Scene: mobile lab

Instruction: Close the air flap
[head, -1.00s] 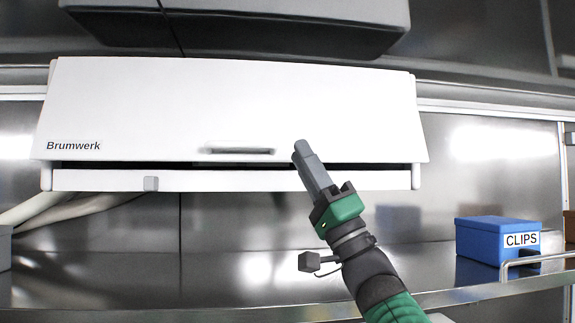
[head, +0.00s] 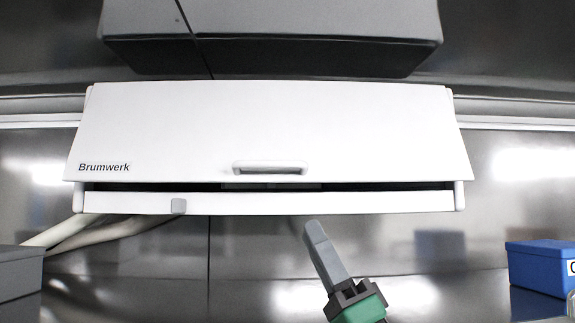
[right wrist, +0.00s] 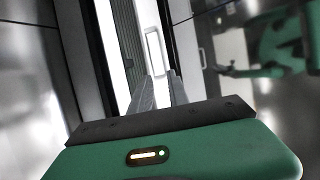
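The white air flap (head: 270,125), marked "Brumwerk", forms the front of a wall unit. It hangs slightly open, with a dark gap between its lower edge and the unit's white bottom strip (head: 330,203). A bar handle (head: 268,168) sits near its lower edge. My right gripper (head: 315,228) is below the unit, right of the handle, pointing up and apart from the flap. The right wrist view shows its two fingers (right wrist: 160,78) with a narrow empty gap between them and white unit parts beyond. My left gripper is not in view.
A grey overhead box (head: 290,58) is above the unit. Pale hoses (head: 90,232) run below it at left. A grey box (head: 18,272) is at the left, a blue box (head: 540,268) at the right. The space just below the unit is otherwise clear.

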